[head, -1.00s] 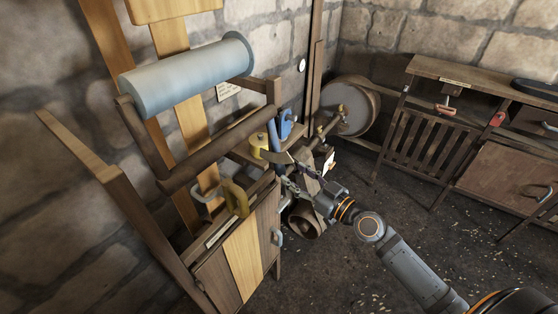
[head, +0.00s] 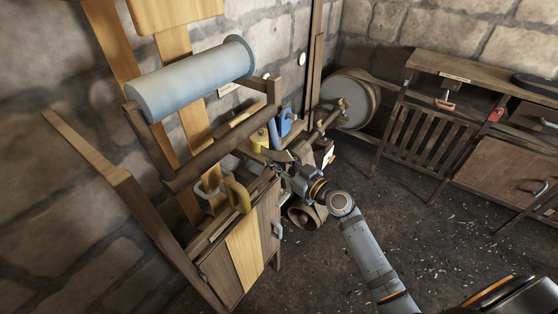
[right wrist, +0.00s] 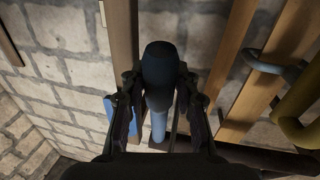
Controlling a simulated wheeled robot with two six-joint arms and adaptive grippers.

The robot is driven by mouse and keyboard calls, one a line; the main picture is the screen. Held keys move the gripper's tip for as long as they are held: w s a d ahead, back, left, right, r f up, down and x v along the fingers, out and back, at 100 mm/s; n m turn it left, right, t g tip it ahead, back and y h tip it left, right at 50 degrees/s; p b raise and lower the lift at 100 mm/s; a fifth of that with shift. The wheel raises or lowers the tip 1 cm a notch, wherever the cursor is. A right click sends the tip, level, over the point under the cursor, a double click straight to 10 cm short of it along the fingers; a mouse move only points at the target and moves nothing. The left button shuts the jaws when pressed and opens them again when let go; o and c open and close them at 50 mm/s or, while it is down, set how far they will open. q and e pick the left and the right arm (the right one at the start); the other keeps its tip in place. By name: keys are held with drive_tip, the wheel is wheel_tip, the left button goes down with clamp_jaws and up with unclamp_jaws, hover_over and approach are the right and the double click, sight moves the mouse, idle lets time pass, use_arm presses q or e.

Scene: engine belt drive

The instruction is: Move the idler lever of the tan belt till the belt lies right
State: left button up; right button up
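A blue lever (head: 272,134) stands by a blue block (head: 286,122) on the wooden frame. In the right wrist view its dark, rounded end (right wrist: 161,65) sits between the two fingers of my right gripper (right wrist: 160,92), with a lighter blue shaft (right wrist: 158,126) beyond. The fingers flank this end closely; whether they press on it is not clear. In the head view my right gripper (head: 279,167) is at the frame, beside a yellow part (head: 259,141). Tan strips (head: 196,125) run up behind the grey-blue roller (head: 190,80); how the belt lies is partly hidden. My left gripper is out of view.
A grey handle (head: 207,190) and a yellow handle (head: 236,194) stick out left of my right gripper. A cabinet (head: 245,256) stands below. A large wheel (head: 349,100) and a bench (head: 470,75) are to the right. The floor (head: 430,240) is open.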

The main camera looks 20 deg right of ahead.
clamp_jaws()
drive_tip(key=shift+r+p, duration=0.15)
drive_tip(key=shift+p, duration=0.2)
drive_tip(key=s+p, duration=0.1)
drive_tip(key=p, duration=0.1)
drive_tip(key=d+r+g+p, duration=0.1)
drive_tip(key=p, duration=0.1)
drive_tip(key=shift+s+d+r+g+h+p, duration=0.1)
drive_tip(key=shift+s+d+g+h+p, duration=0.1)
drive_tip(key=shift+s+g+h+p, duration=0.15)
drive_tip(key=shift+s+d+f+g+h+p, duration=0.25)
drive_tip(key=shift+s+f+p, duration=0.1)
drive_tip(key=shift+p, duration=0.05)
drive_tip(key=o, duration=0.6)
unclamp_jaws()
drive_tip(key=shift+s+r, duration=0.1)
